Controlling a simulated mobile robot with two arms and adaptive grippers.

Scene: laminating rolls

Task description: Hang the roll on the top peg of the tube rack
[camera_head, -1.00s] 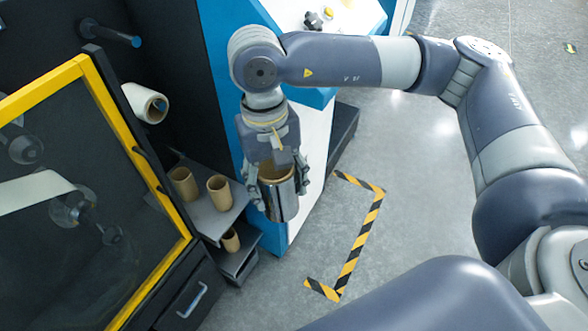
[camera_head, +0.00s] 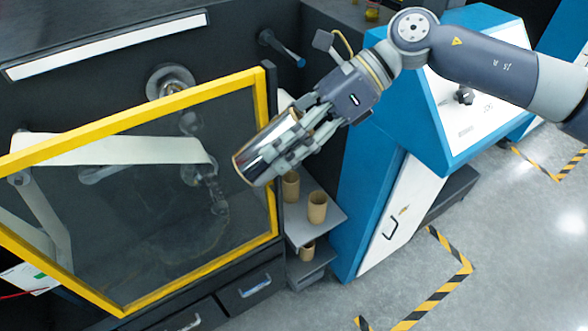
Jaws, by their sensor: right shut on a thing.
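My right gripper (camera_head: 278,150) is shut on a shiny silver roll (camera_head: 257,154) with a brown core edge. It holds the roll tilted, in front of the right edge of the yellow-framed door. A bare blue-grey peg (camera_head: 284,50) sticks out of the dark panel above and behind the gripper. It is the upper peg in view, and the roll is apart from it, lower and to its left. A white roll (camera_head: 285,100) lower on the panel is mostly hidden behind the gripper and door frame. My left gripper is not in view.
The yellow-framed clear door (camera_head: 269,110) stands close behind the held roll. Brown tubes (camera_head: 317,207) stand on a grey shelf (camera_head: 325,228) below. A blue and white machine (camera_head: 370,190) is to the right. The floor at lower right is clear.

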